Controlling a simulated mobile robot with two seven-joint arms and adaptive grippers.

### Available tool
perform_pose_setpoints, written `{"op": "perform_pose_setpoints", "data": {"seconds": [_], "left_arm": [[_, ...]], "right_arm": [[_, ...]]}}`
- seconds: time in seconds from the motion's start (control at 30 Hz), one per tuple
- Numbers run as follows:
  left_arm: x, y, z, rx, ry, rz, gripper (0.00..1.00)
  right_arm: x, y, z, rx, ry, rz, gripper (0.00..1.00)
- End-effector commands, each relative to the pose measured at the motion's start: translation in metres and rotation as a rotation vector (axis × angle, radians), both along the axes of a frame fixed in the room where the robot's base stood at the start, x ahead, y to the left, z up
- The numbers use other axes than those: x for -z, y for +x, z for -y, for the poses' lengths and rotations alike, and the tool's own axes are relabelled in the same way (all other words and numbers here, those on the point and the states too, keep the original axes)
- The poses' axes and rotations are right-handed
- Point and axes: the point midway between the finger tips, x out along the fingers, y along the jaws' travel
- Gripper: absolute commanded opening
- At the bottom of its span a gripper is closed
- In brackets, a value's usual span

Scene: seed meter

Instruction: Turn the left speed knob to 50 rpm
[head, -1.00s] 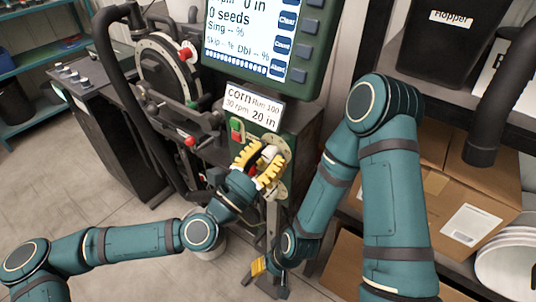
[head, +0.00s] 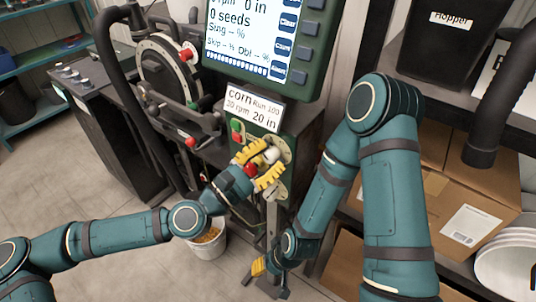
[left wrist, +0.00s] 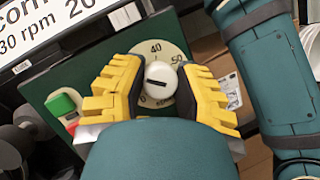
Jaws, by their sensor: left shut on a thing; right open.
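The speed knob (left wrist: 158,84) is white with a black line and sits on a pale round dial (left wrist: 178,52) with 40 and 50 showing at its upper right. The line lies nearly level in the left wrist view; I cannot tell which end points. My left gripper (left wrist: 160,88) is shut on the knob, yellow fingers on both sides of it. In the head view the knob (head: 271,154) shows between the fingers of my left gripper (head: 263,164). Part of the dial is hidden by the fingers. My right gripper (head: 259,267) hangs low, open and away from the panel.
A card (head: 253,107) reads corn, 30 rpm, Run 100 and 20 in. The display (head: 250,35) stands above it. Green and red buttons (head: 236,130) sit left of the dial. A white bucket (head: 208,240) stands below. Cardboard boxes (head: 455,185) are at right.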

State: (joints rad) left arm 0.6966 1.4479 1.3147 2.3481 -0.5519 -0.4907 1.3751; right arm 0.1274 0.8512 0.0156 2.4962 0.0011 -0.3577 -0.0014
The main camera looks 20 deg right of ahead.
Motion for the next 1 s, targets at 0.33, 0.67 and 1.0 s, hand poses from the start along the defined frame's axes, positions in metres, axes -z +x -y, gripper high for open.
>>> {"op": "perform_pose_setpoints", "data": {"seconds": [0.33,0.67,1.0], "left_arm": [[-0.003,0.000,0.000,-0.001,0.205,0.263,0.00],[-0.003,0.000,0.001,0.001,0.398,0.510,0.00],[-0.003,0.000,0.001,-0.001,0.597,0.767,0.00]], "right_arm": [[-0.014,-0.003,0.000,-0.001,0.001,-0.006,0.47],[-0.031,-0.006,-0.001,-0.003,0.003,-0.014,0.47],[-0.049,-0.009,-0.001,-0.005,0.004,-0.022,0.47]]}}
